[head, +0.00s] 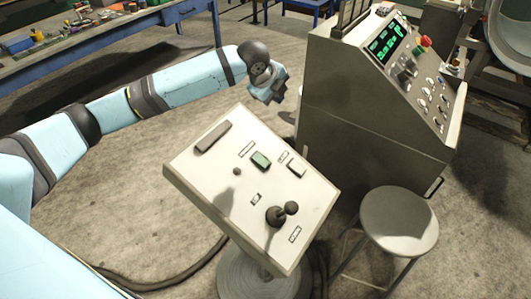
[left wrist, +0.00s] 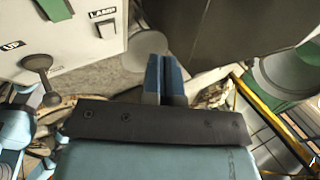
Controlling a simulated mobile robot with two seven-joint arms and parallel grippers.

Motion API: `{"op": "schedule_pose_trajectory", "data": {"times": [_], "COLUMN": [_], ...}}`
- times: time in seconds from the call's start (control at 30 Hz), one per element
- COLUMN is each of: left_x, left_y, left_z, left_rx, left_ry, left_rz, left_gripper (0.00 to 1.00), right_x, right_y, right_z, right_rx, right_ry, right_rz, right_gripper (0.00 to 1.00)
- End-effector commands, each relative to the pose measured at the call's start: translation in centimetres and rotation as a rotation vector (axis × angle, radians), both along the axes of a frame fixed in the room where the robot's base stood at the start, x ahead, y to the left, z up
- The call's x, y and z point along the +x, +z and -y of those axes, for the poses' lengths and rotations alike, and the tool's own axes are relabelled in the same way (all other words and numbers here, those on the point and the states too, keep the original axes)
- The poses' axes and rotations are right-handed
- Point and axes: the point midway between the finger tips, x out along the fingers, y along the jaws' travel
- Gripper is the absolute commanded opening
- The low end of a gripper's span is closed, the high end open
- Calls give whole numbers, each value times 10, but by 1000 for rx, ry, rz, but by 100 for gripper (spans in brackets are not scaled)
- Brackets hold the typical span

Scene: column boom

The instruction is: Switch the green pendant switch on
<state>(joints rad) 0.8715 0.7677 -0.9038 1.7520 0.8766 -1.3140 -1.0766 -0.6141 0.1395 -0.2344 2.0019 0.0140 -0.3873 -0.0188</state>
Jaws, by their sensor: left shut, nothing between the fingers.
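The green pendant switch (head: 261,160) is a small green rocker on the sloping face of a pale pendant box (head: 215,170). Whether it is on or off I cannot tell. In the left wrist view the green switch (left wrist: 55,8) is cut by the top edge, left of a "LAMP" label. My left gripper (head: 270,97) is shut and empty, beyond the upper edge of the box and apart from the switch. Its closed fingers (left wrist: 165,75) show in the left wrist view, to the right of the panel. My right gripper is not in view.
A black lever (head: 278,214) stands up from the box's lower face. A large grey console (head: 365,130) with green displays stands close on the right of my gripper. A round stool (head: 399,220) is at lower right. A blue workbench (head: 120,30) is at the back left.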

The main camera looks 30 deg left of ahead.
Motion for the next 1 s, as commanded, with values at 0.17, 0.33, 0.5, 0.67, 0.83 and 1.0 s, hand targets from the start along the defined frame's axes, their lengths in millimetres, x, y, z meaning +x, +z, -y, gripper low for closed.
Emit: {"op": "schedule_pose_trajectory", "data": {"times": [0.17, 0.33, 0.5, 0.67, 0.83, 1.0], "left_x": [49, 60, 34, -14, -71, -115], "left_y": [50, 114, 164, 181, 160, 107], "left_z": [18, 49, 93, 136, 171, 184], "left_rx": [105, 268, 481, 718, 998, -1143], "left_ry": [-192, -439, -742, -1077, -1501, 1790], "left_rz": [522, 1004, 1449, 1818, 2132, -2057], "left_gripper": [0, 0, 0, 0, 0, 0], "right_x": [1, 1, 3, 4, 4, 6], "right_y": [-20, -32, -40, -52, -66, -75], "right_z": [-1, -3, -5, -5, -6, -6], "right_rx": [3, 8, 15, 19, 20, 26], "right_ry": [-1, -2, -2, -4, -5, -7], "right_rz": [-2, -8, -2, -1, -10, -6], "right_gripper": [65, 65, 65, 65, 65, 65]}}
